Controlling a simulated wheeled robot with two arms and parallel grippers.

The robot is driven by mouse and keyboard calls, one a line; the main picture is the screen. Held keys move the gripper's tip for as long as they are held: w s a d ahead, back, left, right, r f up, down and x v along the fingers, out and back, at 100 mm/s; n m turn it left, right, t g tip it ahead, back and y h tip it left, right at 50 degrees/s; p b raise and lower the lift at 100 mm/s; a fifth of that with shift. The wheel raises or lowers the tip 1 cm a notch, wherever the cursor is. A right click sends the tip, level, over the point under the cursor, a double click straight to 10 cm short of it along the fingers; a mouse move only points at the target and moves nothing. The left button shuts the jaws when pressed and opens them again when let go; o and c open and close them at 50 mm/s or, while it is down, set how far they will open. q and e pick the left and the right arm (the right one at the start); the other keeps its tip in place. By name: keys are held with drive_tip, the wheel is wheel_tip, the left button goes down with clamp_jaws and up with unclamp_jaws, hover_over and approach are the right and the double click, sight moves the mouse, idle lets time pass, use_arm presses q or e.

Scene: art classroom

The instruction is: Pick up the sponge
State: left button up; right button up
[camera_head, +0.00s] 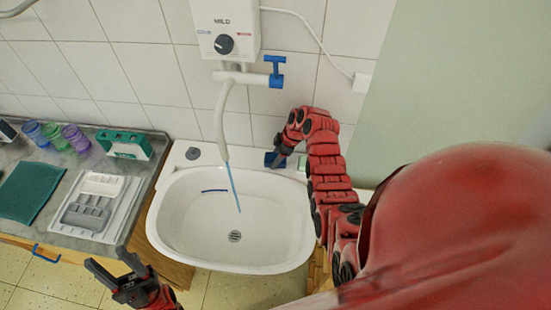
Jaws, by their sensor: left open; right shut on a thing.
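A small dark blue block (269,160), which looks like the sponge, is at the back right rim of the white sink (170,215). My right gripper (278,157) reaches down over it from above and is shut on it; the fingers partly hide it. I cannot tell whether the block touches the rim. My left gripper (118,277) is open and empty, in front of the sink's lower left side.
A green item (303,162) sits right of the blue block, partly behind my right arm. Water runs from the tap hose (221,122) into the sink. The left counter (72,165) holds cups, a green holder (125,145), a green mat (32,190) and a grey-white tray (97,205).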

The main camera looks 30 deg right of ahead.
sight(271, 162)
drive_tip(key=shift+w+r+b, duration=0.1)
drive_tip(key=shift+r+b, duration=0.35)
drive_tip(key=shift+b, duration=0.05)
drive_tip(key=shift+d+r+b, duration=0.1)
drive_tip(key=shift+r+b, duration=0.55)
drive_tip(key=shift+b, duration=0.05)
drive_tip(key=shift+s+a+r+b, duration=0.2)
drive_tip(key=shift+s+a+b, duration=0.05)
drive_tip(key=shift+s+a, duration=0.25)
drive_tip(key=shift+s+a+r+b, duration=0.2)
drive_tip(key=shift+s+a, duration=0.15)
drive_tip(key=shift+s, duration=0.15)
drive_tip(key=s+a+r+p, duration=0.1)
drive_tip(key=s+a+p, duration=0.3)
drive_tip(key=s+a, duration=0.4)
drive_tip(key=s, duration=0.2)
drive_tip(key=shift+s+a+r+p, duration=0.3)
drive_tip(key=shift+s+r+p, duration=0.05)
